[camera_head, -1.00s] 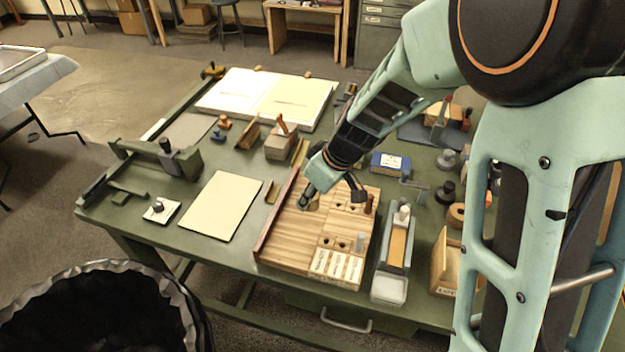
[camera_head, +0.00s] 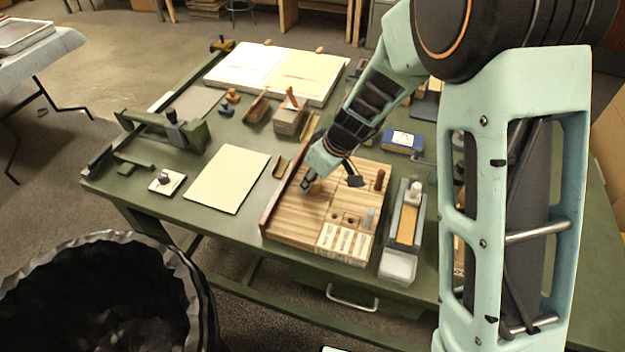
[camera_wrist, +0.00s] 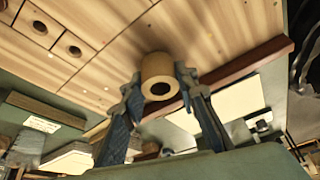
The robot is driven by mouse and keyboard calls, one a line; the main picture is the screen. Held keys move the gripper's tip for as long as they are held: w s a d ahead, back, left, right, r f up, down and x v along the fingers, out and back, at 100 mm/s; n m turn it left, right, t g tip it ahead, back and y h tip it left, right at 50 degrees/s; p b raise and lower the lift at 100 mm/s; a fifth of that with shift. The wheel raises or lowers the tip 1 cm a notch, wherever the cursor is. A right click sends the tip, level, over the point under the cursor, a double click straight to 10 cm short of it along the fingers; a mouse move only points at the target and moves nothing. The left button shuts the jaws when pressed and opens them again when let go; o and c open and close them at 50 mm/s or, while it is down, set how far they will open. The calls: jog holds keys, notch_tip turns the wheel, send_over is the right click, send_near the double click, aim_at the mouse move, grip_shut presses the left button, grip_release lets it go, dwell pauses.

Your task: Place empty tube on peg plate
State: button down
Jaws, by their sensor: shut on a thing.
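My gripper (camera_head: 307,184) is over the upper left part of the wooden board. In the wrist view, my gripper (camera_wrist: 158,82) is shut on a short tan tube (camera_wrist: 158,68), one finger on each side, with the tube's open hollow end facing the camera. In the head view only a bit of the tube (camera_head: 316,187) shows beside the fingers. A small whitish plate with a dark upright peg (camera_head: 167,182) lies at the table's left front, apart from the gripper; it seems to show in the wrist view too (camera_wrist: 262,128).
The wooden board (camera_head: 290,228) has holes, a dark red side rail (camera_head: 285,200), a brown peg (camera_head: 380,180) and a grey one (camera_head: 369,217). A cream sheet (camera_head: 228,180) lies between board and peg plate. A green clamp-like frame (camera_head: 185,133) stands behind the plate.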

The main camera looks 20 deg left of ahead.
jog(key=shift+f, duration=0.2)
jog(key=c, duration=1.5)
grip_release()
jog(key=shift+r, duration=0.15)
jog(key=shift+r, duration=0.3)
jog(key=p+v, duration=0.1)
jog(key=v, duration=1)
jog(key=shift+s+d+r, duration=0.1)
jog(key=shift+d+r, duration=0.1)
